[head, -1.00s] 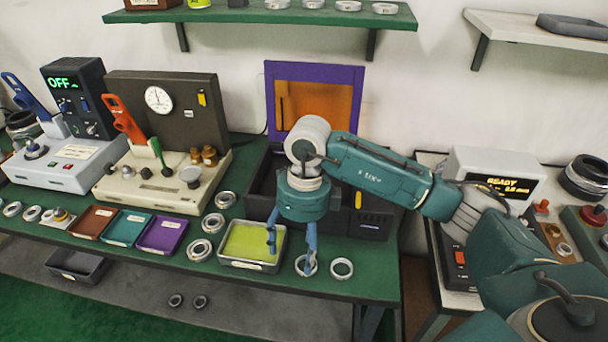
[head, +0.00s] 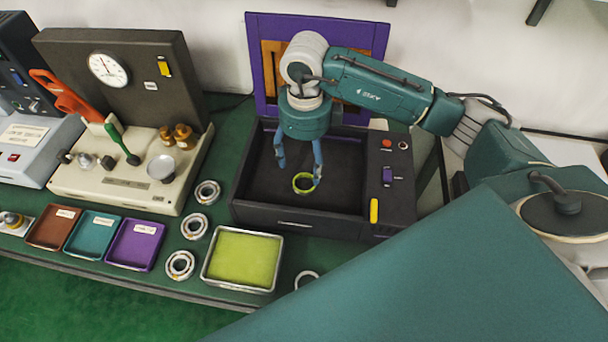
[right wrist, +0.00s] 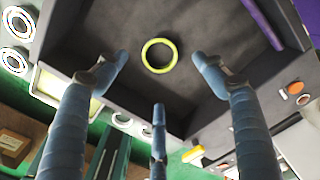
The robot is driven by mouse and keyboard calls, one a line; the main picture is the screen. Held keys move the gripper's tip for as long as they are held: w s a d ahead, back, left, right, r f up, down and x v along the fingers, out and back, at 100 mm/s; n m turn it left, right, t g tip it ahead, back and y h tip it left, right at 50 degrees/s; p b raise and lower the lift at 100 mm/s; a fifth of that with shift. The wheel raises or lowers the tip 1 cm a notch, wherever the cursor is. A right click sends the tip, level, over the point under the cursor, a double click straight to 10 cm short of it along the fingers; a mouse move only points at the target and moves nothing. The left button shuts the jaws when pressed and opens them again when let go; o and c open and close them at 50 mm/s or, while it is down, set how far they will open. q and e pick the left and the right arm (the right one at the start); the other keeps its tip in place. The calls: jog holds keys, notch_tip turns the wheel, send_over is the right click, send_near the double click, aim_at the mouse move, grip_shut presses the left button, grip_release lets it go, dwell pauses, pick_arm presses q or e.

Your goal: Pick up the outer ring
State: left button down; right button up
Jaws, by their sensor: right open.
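A yellow-green ring (head: 303,191), the likely outer ring, lies on the floor of an open black box (head: 256,178) with a raised purple lid. My right gripper (head: 299,173) is open and points down into the box, its fingers close to the ring. In the right wrist view the ring (right wrist: 144,57) lies flat on the dark floor, ahead of the spread fingers of the gripper (right wrist: 160,72), with nothing between them. Whether a fingertip touches the ring I cannot tell. My left gripper is not in view.
A tray with a yellow-green pad (head: 243,259) stands front left of the box, with several bearings (head: 194,226) beside it. The box walls surround the ring; its control panel (head: 388,176) is on the right. My own teal arm part covers the lower right.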

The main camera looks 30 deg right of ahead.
aim_at(304, 182)
jog(key=shift+s+f, duration=0.15)
jog(key=shift+f, duration=0.85)
jog(key=f+p, duration=0.3)
jog(key=f, duration=0.2)
jog(key=shift+w, duration=0.2)
jog(key=shift+f, duration=0.45)
jog(key=shift+c, duration=0.3)
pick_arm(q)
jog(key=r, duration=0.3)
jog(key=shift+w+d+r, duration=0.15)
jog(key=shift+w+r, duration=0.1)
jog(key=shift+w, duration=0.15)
pick_arm(e)
jog(key=c, duration=1.4)
